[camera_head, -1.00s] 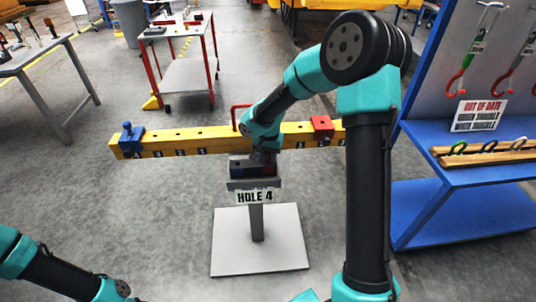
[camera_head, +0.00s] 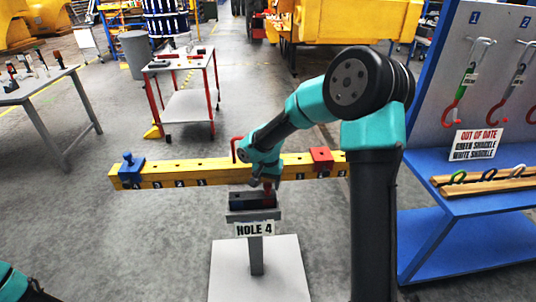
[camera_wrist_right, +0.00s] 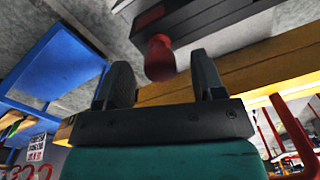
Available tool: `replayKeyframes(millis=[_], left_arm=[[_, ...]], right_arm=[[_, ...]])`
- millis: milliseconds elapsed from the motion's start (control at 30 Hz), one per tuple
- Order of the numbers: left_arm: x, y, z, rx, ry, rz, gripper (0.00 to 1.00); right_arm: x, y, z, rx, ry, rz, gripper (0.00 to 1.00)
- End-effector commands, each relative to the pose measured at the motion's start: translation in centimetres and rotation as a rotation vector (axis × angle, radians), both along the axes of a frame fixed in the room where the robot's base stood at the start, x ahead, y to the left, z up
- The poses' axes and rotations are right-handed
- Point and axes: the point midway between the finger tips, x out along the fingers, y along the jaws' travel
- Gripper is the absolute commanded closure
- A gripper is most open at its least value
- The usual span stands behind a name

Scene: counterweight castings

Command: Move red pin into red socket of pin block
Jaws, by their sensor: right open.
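The pin block (camera_head: 240,200) is a dark block on a grey stand labelled HOLE 4. The red pin (camera_head: 267,187) stands up at the right part of the block; in the right wrist view its rounded red head (camera_wrist_right: 159,58) juts out from the dark block (camera_wrist_right: 205,18). My right gripper (camera_wrist_right: 160,66) is open, with its two fingers apart on either side of the pin's head and a gap visible to each. In the head view the gripper (camera_head: 262,180) is just above the block, partly hidden by its wrist. A dark red patch (camera_wrist_right: 150,16) shows on the block; I cannot tell whether it is the red socket.
A long yellow beam (camera_head: 215,172) with numbered holes runs behind the block. It carries a blue clamp (camera_head: 131,170), a red block (camera_head: 320,158) and a red handle. A blue shelf (camera_head: 450,215) stands at the right.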

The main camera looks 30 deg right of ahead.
Motion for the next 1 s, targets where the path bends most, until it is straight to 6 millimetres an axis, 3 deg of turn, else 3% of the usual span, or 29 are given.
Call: replayKeyframes(millis=[633, 800, 1000], left_arm=[[0.0, 0.0, 0.0, 0.0, 0.0, 0.0, 0.4], [0.0, 0.0, 0.0, 0.0, 0.0, 0.0, 0.4], [0.0, 0.0, 0.0, 0.0, 0.0, 0.0, 0.4]], right_arm=[[-0.1, -0.1, 12.4, 0.001, -0.004, 0.0, 0.38], [-0.1, -0.1, 14.3, 0.0, -0.001, -0.001, 0.38], [-0.1, -0.1, 14.9, 0.001, 0.001, -0.001, 0.38]])
